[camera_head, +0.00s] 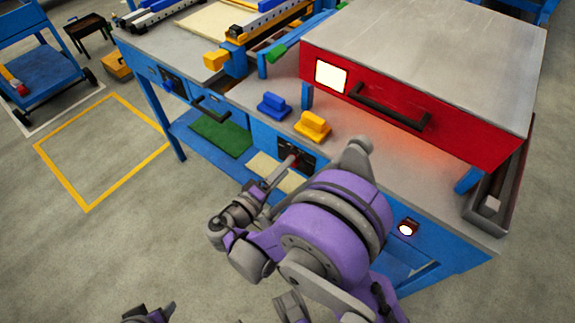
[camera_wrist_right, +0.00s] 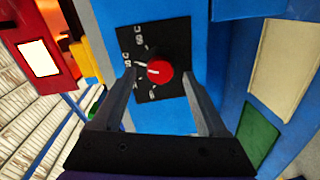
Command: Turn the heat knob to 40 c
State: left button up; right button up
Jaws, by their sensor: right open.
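The red heat knob (camera_wrist_right: 160,71) sits on a black dial plate (camera_wrist_right: 145,40) with white marks on the blue bench front. A small light mark shows on the left part of the knob in the wrist view. The printed numbers are too blurred to read surely. My right gripper (camera_wrist_right: 159,76) is open, with one finger on each side of the knob; whether they touch it I cannot tell. In the head view the right gripper (camera_head: 281,166) reaches the dial plate (camera_head: 305,155), and the knob is partly hidden. Only a bit of my left arm seems to show at the bottom edge.
A red heater box (camera_head: 470,138) with a black handle (camera_head: 390,107) and a lit screen (camera_head: 330,76) stands above the bench top. Blue (camera_head: 273,106) and yellow (camera_head: 313,126) blocks lie near the bench's front edge. A lit button (camera_head: 408,227) is right of the knob.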

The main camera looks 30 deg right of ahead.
pick_arm(q)
jog(key=shift+r, duration=0.35)
pick_arm(e)
jog(key=v, duration=0.9)
jog(key=shift+d, duration=0.15)
jog(key=s+d+f+n+g+y, duration=0.1)
jog(key=s+d+f+g+y, duration=0.25)
jog(key=s+d+y, duration=0.35)
jog(key=s+a+m+t+y, duration=0.2)
jog(key=s+a+m+y, duration=0.15)
jog(key=s+y, duration=0.4)
pick_arm(q)
notch_tip(320, 180, up, 18)
jog(key=w+p, duration=0.2)
jog(key=p, duration=1.4)
jog(key=shift+t, duration=0.4)
pick_arm(e)
jog(key=w+r+y, duration=0.1)
jog(key=w+r, duration=0.2)
jog(key=r, duration=1.5)
jog(key=shift+w+n, duration=0.2)
jog(key=shift+n, duration=0.15)
